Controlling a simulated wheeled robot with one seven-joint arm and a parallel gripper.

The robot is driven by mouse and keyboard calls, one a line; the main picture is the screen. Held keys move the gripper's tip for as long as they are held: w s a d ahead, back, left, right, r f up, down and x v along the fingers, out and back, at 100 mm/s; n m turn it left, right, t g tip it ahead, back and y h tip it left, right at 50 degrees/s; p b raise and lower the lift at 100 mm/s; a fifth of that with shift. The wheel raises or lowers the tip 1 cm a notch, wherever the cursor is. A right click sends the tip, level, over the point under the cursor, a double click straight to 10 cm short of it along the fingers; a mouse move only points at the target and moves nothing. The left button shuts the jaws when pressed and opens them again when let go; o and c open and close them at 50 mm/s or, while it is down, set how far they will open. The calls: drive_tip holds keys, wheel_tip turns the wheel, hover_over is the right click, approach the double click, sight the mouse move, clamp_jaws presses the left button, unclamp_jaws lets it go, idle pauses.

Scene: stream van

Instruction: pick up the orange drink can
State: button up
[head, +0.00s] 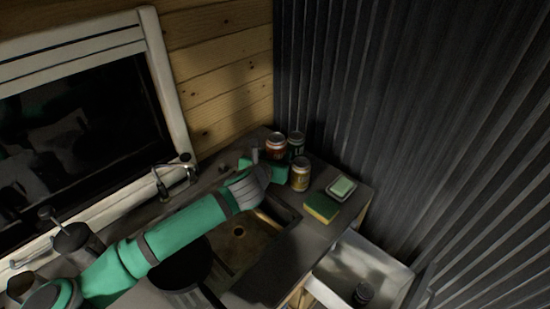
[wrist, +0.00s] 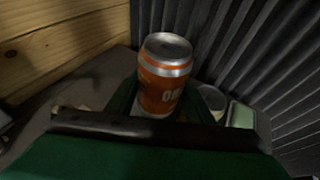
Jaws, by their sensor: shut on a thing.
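The orange drink can (wrist: 163,80) stands upright in the middle of the wrist view, with a silver top and part of its lettering showing. In the head view the orange can (head: 275,144) is at the back corner of the counter, its lower part hidden by my gripper. My gripper (head: 270,168) is shut on the can, with green finger parts on both sides of it in the wrist view. I cannot tell whether the can touches the counter.
A green can (head: 296,143) stands close to the orange can. A yellowish can (head: 301,174) is just in front. A sponge (head: 321,208) and a soap dish (head: 341,188) lie to the right. Walls close the corner behind.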

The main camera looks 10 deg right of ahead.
drive_tip(key=s+r, duration=0.5)
drive_tip(key=s, duration=0.4)
drive_tip(key=shift+s+d+r, duration=0.3)
drive_tip(key=shift+s+d, duration=0.1)
